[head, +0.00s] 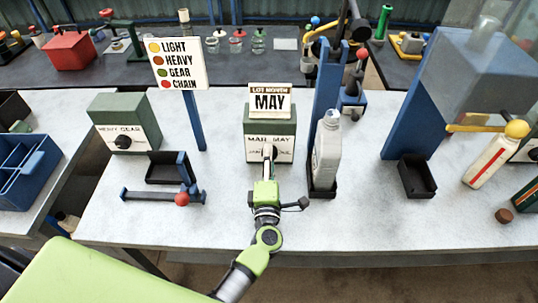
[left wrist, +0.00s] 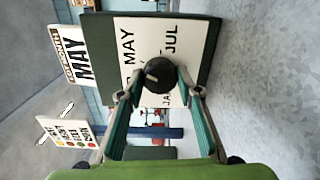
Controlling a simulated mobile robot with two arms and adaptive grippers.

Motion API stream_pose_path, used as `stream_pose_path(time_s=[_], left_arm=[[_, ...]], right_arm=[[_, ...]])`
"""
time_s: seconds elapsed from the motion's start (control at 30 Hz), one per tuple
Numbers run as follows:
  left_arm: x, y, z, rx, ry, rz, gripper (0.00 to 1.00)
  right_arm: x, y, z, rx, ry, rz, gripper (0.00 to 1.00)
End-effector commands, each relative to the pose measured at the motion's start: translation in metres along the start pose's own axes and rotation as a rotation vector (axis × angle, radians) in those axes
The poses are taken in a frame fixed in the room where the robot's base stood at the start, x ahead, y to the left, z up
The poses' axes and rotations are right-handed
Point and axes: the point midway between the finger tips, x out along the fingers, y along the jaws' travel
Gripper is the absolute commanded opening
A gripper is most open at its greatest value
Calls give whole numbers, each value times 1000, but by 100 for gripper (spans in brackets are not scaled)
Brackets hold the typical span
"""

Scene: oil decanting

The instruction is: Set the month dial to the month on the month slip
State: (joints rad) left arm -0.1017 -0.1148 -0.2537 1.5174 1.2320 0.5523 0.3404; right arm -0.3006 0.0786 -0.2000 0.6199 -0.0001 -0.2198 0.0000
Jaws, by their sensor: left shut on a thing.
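The month slip (head: 269,101) reads "LOT MONTH MAY" and stands on top of the green dial box (head: 270,127); it also shows sideways in the left wrist view (left wrist: 78,57). The box's white face carries month names, with MAY and JUL readable in the left wrist view. The black month dial (left wrist: 160,74) is a round knob on that face; where its mark points is not clear. My left gripper (head: 267,163) is at the face, its fingers on either side of the knob and shut on it. My right gripper is not in view.
A grey bottle (head: 327,150) stands close to the right of my left gripper, by a blue stand. Bare table lies in front.

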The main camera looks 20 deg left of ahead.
Motion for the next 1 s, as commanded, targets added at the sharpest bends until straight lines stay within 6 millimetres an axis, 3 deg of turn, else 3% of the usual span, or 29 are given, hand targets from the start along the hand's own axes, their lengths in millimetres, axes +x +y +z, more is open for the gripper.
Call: stream_pose_path(time_s=[0.6,0.63,0.7,1.0], left_arm=[[0,-2,0,41,0,-2,11],[0,-2,0,41,0,-2,38],[0,-1,0,40,0,-2,49],[0,-1,0,40,0,-1,49]], right_arm=[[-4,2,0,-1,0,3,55],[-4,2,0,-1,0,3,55],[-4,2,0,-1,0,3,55],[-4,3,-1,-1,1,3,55]])
